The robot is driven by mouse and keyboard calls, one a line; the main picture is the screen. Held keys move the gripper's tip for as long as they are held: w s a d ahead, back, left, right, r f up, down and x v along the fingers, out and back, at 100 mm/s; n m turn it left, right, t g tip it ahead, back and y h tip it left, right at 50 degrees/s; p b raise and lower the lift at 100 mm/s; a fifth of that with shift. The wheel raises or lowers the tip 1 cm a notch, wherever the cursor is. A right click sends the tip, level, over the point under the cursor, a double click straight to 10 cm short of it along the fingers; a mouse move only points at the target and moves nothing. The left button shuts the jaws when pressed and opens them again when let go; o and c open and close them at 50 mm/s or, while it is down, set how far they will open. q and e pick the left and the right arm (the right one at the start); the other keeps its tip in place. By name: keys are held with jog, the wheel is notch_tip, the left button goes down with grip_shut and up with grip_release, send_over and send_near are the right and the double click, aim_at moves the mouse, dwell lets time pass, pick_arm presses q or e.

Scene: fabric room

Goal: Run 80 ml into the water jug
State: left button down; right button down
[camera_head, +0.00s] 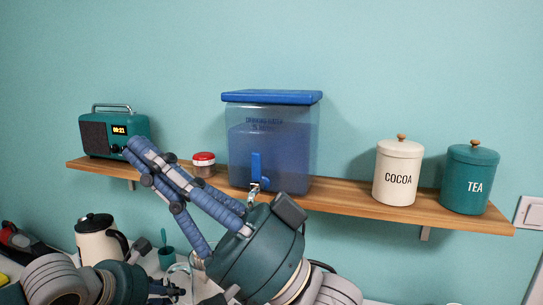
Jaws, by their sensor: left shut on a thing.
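The water dispenser (300,150) is a clear blue tank with a blue lid on the shelf. Its blue tap lever (256,165) and metal spout (253,189) face me.
The wooden shelf (345,195) carries a green radio (125,133), a red-lidded jar (204,165), a cocoa canister (398,173) and a tea canister (469,180). Below are a white kettle (97,240) and a small green cup (166,258). A switch (529,212) is at right.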

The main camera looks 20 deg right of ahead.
pick_arm(q)
jog(key=shift+w+d+r, duration=0.15)
pick_arm(e)
jog(key=w+d+f+m+t+h, duration=0.2)
jog(key=w+d+m+t+h, duration=0.2)
jog(key=w+d+m+h, duration=0.5)
pick_arm(q)
jog(key=shift+d, duration=0.1)
pick_arm(e)
jog(key=m+g+h, duration=0.1)
jog(key=m+h, duration=0.3)
jog(key=m, duration=0.1)
send_near(272, 156)
jog(key=w+a, duration=0.3)
jog(key=w+a+r, duration=0.1)
jog(key=w+a, duration=0.1)
jog(key=a, duration=0.1)
jog(key=shift+w+a+r, duration=0.15)
jog(key=shift+w+r, duration=0.05)
jog(key=shift+w, duration=0.2)
